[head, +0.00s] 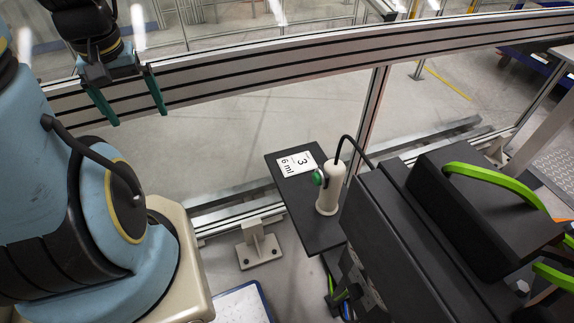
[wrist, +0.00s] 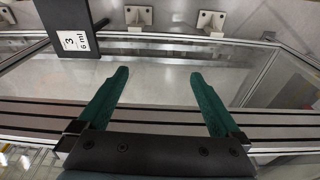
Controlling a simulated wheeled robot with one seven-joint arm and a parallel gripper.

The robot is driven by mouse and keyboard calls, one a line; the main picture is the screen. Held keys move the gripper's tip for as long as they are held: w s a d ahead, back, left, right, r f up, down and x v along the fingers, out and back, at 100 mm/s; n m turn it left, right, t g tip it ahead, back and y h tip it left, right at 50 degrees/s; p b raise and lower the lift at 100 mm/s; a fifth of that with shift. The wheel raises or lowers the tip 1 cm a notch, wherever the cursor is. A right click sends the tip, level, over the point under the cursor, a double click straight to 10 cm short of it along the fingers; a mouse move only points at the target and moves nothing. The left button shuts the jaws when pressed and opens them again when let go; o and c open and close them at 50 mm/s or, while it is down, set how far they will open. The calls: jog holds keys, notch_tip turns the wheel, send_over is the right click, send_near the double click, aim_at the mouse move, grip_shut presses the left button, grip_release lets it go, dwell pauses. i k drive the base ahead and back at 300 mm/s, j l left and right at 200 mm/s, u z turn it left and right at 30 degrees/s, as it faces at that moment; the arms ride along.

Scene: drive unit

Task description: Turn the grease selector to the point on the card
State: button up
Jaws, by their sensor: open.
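The card (head: 297,164) is white and reads "3" and "6 ml". It lies on a dark shelf (head: 312,232) and also shows at the upper left of the wrist view (wrist: 76,40). A cream cylinder (head: 329,190) stands upright on the shelf, right of the card, with a black hose from its top. A small green knob (head: 319,178), seemingly the grease selector, is on its left side; its setting is too small to read. My gripper (head: 136,107) is open and empty, high at the upper left, well apart from the knob. Its green fingers (wrist: 158,88) spread wide in the wrist view.
A striped metal rail (head: 290,61) runs behind the shelf, with a post (head: 374,105) near the cylinder. A black machine with a lime-green handle (head: 510,172) stands close on the right. Open floor lies between my gripper and the shelf.

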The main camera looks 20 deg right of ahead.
aim_at(355, 292)
jog(key=j+z, duration=0.15)
jog(key=z, duration=0.3)
jog(key=j+z, duration=0.15)
jog(key=z, duration=0.3)
jog(key=j+z, duration=0.15)
jog(key=z, duration=0.3)
jog(key=j+z, duration=0.1)
jog(key=z, duration=0.3)
jog(key=k+j+z, duration=0.1)
jog(key=z, duration=0.35)
jog(key=k+j+z, duration=0.6)
jog(key=k, duration=0.35)
jog(key=k+j+z, duration=0.3)
jog(key=k, duration=0.2)
jog(key=k+j, duration=0.1)
jog(key=k, duration=0.4)
jog(key=i+u, duration=0.25)
jog(key=u, duration=0.2)
jog(key=i+l+u, duration=0.15)
jog(key=u, duration=0.35)
jog(key=i+l+u, duration=0.3)
jog(key=u, duration=0.15)
